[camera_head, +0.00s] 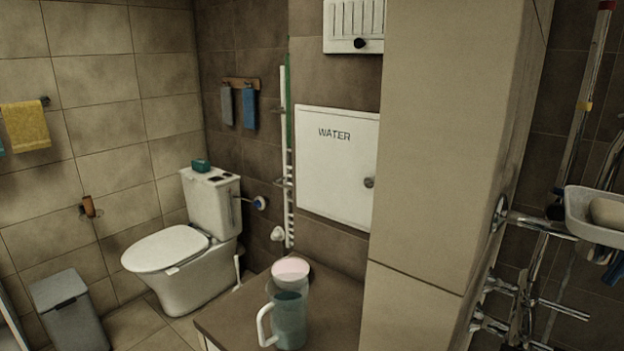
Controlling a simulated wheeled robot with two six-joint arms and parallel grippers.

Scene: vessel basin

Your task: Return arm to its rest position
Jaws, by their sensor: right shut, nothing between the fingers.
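My right gripper is hard to make out at the lower right, where several chrome fittings (540,225) and dark parts overlap; its fingertips cannot be told apart from them. It is shut and nothing shows held in it. My left gripper and left arm are not in the picture.
A wooden-topped cabinet (232,317) holds a teal pitcher (291,318) and a pink-topped container (291,270). A tiled pillar (440,150) stands right of it. A soap dish (580,203) is at the right edge. A toilet (195,270) and grey bin (70,315) stand left.

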